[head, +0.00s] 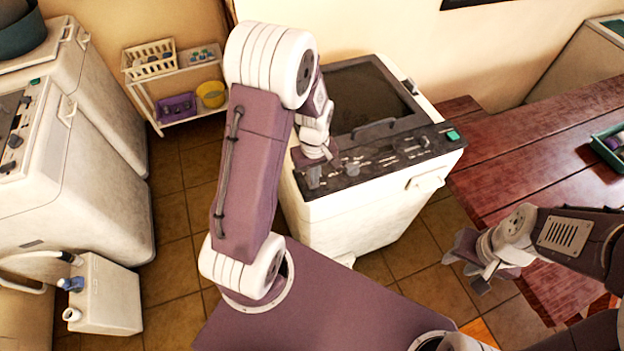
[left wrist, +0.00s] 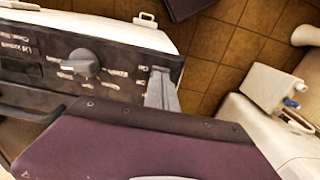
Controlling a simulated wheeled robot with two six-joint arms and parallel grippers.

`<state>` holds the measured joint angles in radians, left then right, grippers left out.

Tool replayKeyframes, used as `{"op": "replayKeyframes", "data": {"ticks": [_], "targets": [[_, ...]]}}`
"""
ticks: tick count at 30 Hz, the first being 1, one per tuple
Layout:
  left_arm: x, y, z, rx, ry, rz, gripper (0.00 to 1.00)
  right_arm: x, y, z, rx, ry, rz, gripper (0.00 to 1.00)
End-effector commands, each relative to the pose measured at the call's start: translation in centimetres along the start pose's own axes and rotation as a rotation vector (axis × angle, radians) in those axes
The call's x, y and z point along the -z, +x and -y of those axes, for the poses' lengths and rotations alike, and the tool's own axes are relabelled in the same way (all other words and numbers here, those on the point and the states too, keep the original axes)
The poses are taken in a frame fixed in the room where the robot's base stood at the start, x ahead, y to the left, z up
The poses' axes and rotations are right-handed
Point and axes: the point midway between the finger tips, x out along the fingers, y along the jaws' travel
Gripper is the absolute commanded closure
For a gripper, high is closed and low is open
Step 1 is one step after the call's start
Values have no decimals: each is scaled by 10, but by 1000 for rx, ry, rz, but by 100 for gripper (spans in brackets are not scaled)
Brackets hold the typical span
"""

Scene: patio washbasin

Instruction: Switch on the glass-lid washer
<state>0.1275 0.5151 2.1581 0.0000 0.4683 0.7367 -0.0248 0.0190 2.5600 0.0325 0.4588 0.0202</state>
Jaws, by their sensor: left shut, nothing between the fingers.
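The glass-lid washer (head: 405,190) stands in the middle of the head view. Its dark glass lid (head: 362,95) is down. Its dark control panel (head: 395,155) runs along the front edge, with a green button (head: 453,135) at the right end. A grey knob (head: 352,168) stands near the left end; a round knob (left wrist: 83,62) shows in the left wrist view. My left gripper (head: 328,156) is shut and empty, close over the panel's left part; contact cannot be told. The green button is outside the left wrist view. My right gripper (head: 470,266) is open and empty, in front of the washer's right side.
A red wooden table (head: 530,150) stands close on the washer's right. Other white machines (head: 100,190) stand at the left. A white jug (head: 105,295) is on the floor, and a small shelf (head: 185,75) holds baskets behind. Tiled floor is free left of the washer.

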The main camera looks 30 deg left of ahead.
Motion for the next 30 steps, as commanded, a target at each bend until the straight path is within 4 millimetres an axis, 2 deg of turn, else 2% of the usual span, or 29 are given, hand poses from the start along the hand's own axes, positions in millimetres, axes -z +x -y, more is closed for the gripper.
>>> {"op": "replayKeyframes", "data": {"ticks": [30], "targets": [[0,16,0,0,0,0,100,-1,12,0,0,0,0,64]]}}
